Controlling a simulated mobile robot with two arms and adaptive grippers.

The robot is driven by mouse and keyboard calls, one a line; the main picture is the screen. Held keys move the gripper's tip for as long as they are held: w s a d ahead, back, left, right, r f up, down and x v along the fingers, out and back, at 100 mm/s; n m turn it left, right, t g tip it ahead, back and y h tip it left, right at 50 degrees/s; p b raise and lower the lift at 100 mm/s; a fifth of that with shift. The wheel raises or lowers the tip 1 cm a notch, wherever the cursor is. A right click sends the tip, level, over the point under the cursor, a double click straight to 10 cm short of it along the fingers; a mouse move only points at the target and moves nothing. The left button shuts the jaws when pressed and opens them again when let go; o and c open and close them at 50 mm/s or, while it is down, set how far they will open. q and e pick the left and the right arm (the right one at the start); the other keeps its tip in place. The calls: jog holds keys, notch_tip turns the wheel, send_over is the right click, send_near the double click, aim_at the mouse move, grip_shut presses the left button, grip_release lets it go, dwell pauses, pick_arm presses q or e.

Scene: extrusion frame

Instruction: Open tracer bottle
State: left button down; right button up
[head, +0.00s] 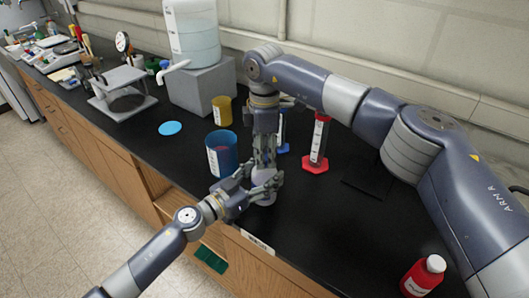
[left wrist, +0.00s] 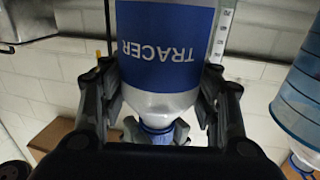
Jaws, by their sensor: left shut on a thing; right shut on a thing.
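The tracer bottle (left wrist: 160,50) is clear, with a blue label reading TRACER, upside down in the left wrist view. Its blue cap (left wrist: 158,134) shows low in that view. My left gripper (head: 266,183) is shut around the bottle's body. My right gripper (head: 264,160) comes down from above and is shut at the cap; its fingers (left wrist: 157,129) flank the cap. The label and cap are hidden in the head view.
A blue cup (head: 222,158) stands just left of the grippers, with a yellow cup (head: 222,111) behind it. A red-based graduated cylinder (head: 318,145) is behind right. A red bottle (head: 424,275) stands front right. A blue disc (head: 170,128) lies left. The bench's front middle right is clear.

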pick_arm(q)
jog(key=shift+r, duration=0.1)
pick_arm(e)
jog(key=n, duration=0.3)
jog(key=shift+w, duration=0.1)
jog(key=n, duration=0.5)
jog(key=shift+d, duration=0.1)
jog(key=n, duration=0.6)
jog(key=shift+r, duration=0.1)
jog(key=n, duration=0.5)
jog(key=shift+w, duration=0.1)
pick_arm(q)
jog(key=shift+s, duration=0.1)
pick_arm(e)
jog(key=n, duration=0.3)
pick_arm(q)
jog(key=shift+d, duration=0.1)
pick_arm(e)
jog(key=n, duration=0.6)
jog(key=shift+n, duration=0.3)
jog(key=n, duration=1.5)
jog(key=shift+r+n, duration=0.1)
jog(key=shift+n, duration=0.3)
jog(key=n, duration=0.5)
jog(key=shift+r, duration=0.1)
